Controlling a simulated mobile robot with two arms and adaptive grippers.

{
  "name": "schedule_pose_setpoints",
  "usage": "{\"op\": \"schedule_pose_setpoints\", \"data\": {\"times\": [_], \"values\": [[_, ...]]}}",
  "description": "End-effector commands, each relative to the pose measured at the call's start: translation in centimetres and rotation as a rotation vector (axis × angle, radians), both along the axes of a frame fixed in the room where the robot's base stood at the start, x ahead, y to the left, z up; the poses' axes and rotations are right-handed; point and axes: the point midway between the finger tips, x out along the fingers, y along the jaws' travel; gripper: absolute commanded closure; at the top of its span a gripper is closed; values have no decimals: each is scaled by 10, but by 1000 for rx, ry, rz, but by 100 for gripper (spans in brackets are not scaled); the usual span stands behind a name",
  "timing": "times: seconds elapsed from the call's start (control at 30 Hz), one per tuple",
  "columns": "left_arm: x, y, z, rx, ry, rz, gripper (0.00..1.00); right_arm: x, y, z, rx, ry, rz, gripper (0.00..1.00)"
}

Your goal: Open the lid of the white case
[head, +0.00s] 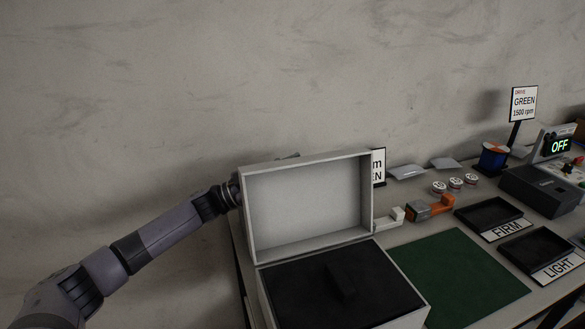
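The white case (421,318) stands at the near left end of the table. Its lid (245,207) is raised and stands roughly upright, with its hollow inner side facing me. The case's black interior (300,290) shows, with a dark block-like shape (345,281) in it. My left arm comes in from the left and its wrist ends at the lid's left edge. The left gripper's fingers are behind the lid; only a small grey part shows above the lid's top edge. Whether they touch the lid is hidden. My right gripper is not in view.
Right of the case lies a green mat (460,280). Beyond it are an orange and grey tool (432,208), black trays labelled FIRM (488,214) and LIGHT (535,250), and a dark box (540,190). A sign (379,167) stands partly hidden behind the lid.

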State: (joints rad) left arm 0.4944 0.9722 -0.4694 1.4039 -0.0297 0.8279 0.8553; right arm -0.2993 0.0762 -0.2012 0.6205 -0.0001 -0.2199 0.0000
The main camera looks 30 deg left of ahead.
Motion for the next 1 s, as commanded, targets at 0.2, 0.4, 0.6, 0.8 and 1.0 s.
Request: {"op": "schedule_pose_setpoints", "data": {"times": [0.2, 0.4, 0.6, 0.8, 1.0], "values": [[0, 0, 0, 0, 0, -1, 100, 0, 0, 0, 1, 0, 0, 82], [0, 0, 0, 0, 0, -1, 100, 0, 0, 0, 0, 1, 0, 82], [-5, -5, 7, 31, -26, -1, 100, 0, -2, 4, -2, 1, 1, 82], [-29, -32, 31, 197, -174, -5, 100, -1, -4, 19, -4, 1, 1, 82], [-43, -48, 37, 295, -261, -2, 100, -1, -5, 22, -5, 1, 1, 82]]}}
